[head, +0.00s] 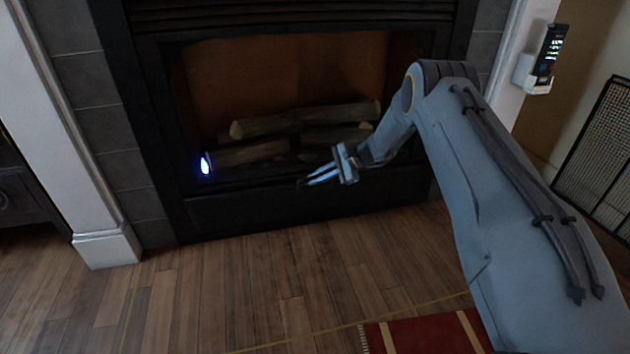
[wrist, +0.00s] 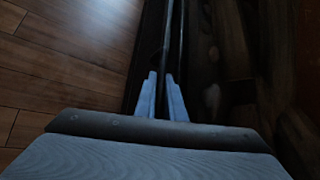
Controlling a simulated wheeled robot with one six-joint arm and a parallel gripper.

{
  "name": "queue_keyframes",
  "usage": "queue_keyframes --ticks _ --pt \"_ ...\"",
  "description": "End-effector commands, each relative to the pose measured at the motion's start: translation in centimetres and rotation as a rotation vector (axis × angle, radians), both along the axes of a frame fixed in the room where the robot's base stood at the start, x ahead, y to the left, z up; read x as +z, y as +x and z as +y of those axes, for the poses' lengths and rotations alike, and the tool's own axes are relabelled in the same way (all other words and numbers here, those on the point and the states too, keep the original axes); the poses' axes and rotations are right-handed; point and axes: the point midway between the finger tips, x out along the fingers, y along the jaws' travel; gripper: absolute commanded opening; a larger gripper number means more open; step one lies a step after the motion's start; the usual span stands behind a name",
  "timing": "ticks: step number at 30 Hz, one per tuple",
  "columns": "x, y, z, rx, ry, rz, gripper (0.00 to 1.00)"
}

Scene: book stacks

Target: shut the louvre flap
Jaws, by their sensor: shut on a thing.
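My gripper (head: 310,181) is at the lower front of the black fireplace, seen in the head view. Its pale blue fingers point left along the top of the dark lower panel (head: 270,210), which looks like the louvre flap. In the wrist view, the fingers (wrist: 162,80) are close together, with a thin dark edge (wrist: 167,50) running between and beyond them. The gripper is shut on this edge, which appears to be the flap's. How far the flap is tilted is too dark to tell.
Logs (head: 300,120) lie in the firebox behind my gripper, with a small bluish light (head: 206,163) at their left. Bare wooden floor (head: 250,290) is clear in front. A red rug (head: 425,336) lies at the bottom. A mesh screen (head: 600,140) stands at right.

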Motion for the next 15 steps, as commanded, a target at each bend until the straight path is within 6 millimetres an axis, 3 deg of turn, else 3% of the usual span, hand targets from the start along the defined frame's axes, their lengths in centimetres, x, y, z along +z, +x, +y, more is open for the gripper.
queue_keyframes --ticks 5,6,15 --pt "0.05 -0.03 0.11 0.003 0.001 -0.001 0.0" --pt "0.05 -0.04 0.11 0.003 0.001 -0.001 0.16" --pt "0.08 -0.03 0.03 0.001 0.001 -0.001 0.17"
